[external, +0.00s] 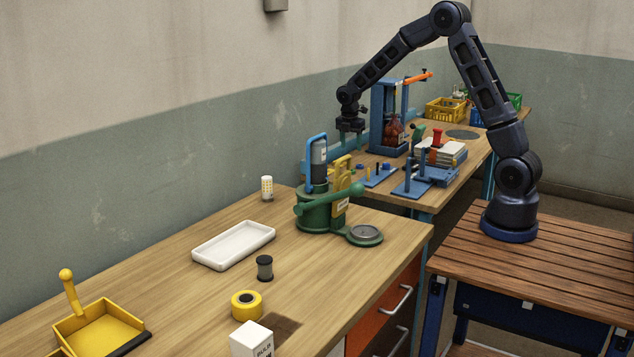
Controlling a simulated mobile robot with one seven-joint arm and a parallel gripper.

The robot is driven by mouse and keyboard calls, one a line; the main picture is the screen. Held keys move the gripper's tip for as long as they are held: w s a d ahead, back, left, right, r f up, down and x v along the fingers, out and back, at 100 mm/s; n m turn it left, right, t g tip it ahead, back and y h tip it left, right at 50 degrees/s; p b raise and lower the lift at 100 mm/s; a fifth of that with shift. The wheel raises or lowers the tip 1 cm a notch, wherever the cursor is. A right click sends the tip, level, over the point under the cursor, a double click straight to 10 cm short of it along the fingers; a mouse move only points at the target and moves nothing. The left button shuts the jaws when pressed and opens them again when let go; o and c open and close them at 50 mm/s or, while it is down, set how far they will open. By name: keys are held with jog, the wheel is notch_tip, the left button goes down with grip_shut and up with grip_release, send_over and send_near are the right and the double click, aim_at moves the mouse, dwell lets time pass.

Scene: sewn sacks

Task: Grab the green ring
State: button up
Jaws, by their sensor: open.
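I cannot clearly make out a separate green ring. A small green object (417,132) shows on the far table beside the blue frame, too small to tell its shape. A green-rimmed round dish (364,236) sits on the near table, joined to a green machine (318,214). My gripper (350,127) is open and empty, pointing down above the back edge of the far table, left of the blue frame. It is apart from both green things.
The tall blue frame (378,115) stands close right of my gripper. Blue peg stands (411,186) and a stack of papers (438,152) lie in front. A white tray (234,245) and yellow tape roll (246,303) lie on the near table.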

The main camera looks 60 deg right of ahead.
jog(key=shift+w+d+f, duration=0.1)
jog(key=shift+d+f, duration=0.15)
jog(key=shift+f, duration=1.55)
jog(key=shift+w+d+f, duration=0.1)
jog(key=shift+d+f, duration=0.1)
jog(key=shift+f, duration=1.6)
jog(key=shift+d+f, duration=0.25)
jog(key=shift+f, duration=1.55)
jog(key=c, duration=1.1)
jog(key=shift+o, duration=0.2)
jog(key=shift+r, duration=0.15)
